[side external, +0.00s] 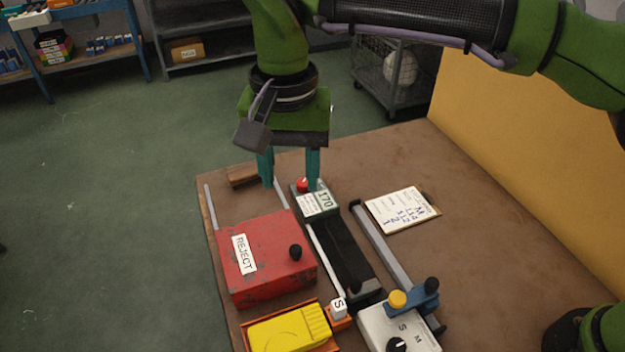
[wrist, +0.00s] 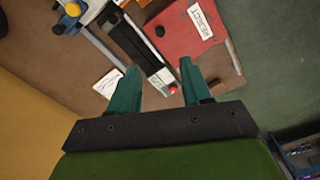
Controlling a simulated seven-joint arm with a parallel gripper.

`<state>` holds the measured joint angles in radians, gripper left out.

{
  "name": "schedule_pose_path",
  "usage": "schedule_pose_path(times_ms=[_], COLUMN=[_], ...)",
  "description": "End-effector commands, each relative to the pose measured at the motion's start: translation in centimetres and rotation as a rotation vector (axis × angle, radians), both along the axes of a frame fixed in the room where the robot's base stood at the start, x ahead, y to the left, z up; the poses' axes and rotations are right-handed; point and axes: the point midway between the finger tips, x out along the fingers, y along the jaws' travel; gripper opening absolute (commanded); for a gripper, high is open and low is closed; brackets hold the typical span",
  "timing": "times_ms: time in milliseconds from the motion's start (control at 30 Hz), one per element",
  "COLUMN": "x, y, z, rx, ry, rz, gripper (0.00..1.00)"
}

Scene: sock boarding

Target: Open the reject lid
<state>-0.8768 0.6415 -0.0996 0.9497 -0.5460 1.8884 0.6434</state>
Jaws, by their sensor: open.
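The red reject box (side external: 268,264) has a worn lid with a white REJECT label (side external: 244,254) and a black knob (side external: 295,252). Its lid looks shut, lying flat on top. In the wrist view the red box (wrist: 185,28) shows at the top with its knob (wrist: 159,31). My gripper (side external: 290,182) has teal fingers, open and pointing down, behind the box near the table's far edge. The fingers stand either side of a red button (side external: 303,185) on the grey 170 unit; I cannot tell whether they touch it.
A black track runs from the 170 unit (side external: 318,202) to a grey control box (side external: 398,328) with a dial and yellow button. A blue slider (side external: 411,297) sits on a rail. An orange tray (side external: 318,318) with a yellow piece (side external: 288,331) stands in front. A clipboard (side external: 402,209) lies right; bare table surrounds it.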

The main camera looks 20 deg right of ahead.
Motion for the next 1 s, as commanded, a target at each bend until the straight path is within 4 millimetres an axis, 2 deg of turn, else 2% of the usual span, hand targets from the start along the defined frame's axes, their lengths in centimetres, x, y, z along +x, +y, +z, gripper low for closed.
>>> schedule_pose_path(times_ms=[600, 800, 1000], x=[0.0, 0.0, 0.0], y=[-0.1, 0.0, 0.0], z=[-12.7, -15.1, -15.8], rx=[-0.001, 0.0, 0.002], ry=[0.002, 0.001, 0.0], rz=[0.004, 0.004, 0.003], gripper=[0.48, 0.48, 0.48])
